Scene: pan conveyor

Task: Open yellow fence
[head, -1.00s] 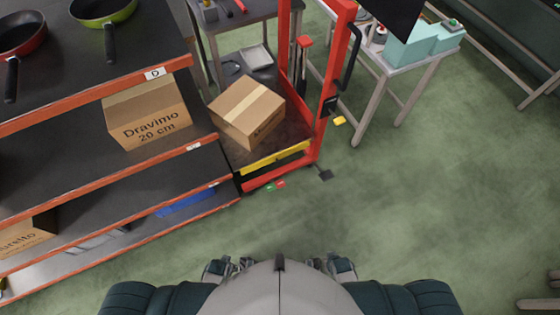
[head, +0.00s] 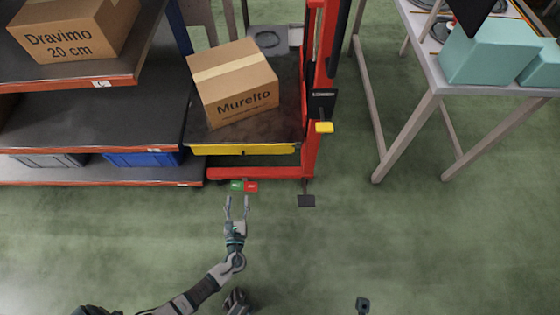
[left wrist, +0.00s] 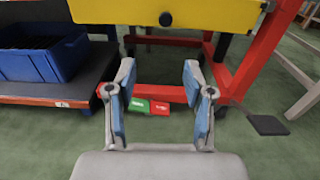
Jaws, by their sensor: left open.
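The yellow fence (head: 243,149) is a bar along the front edge of the red lift's dark platform. It also shows in the left wrist view as a yellow panel (left wrist: 190,12) with a dark round knob (left wrist: 166,19) on its face. My left gripper (head: 237,199) is open and empty, in front of and apart from the fence. In the left wrist view its two fingers (left wrist: 160,88) stand apart below the knob. A dark gripper-like part (head: 363,304) at the bottom edge of the head view may be my right gripper; its jaws are unclear.
A "Murelto" carton (head: 232,83) sits on the platform behind the fence. Green and red pedals (head: 243,186) and a black pedal (head: 306,200) are low at the lift's front. Shelving (head: 90,172) stands left, a table (head: 425,75) right. The floor in front is clear.

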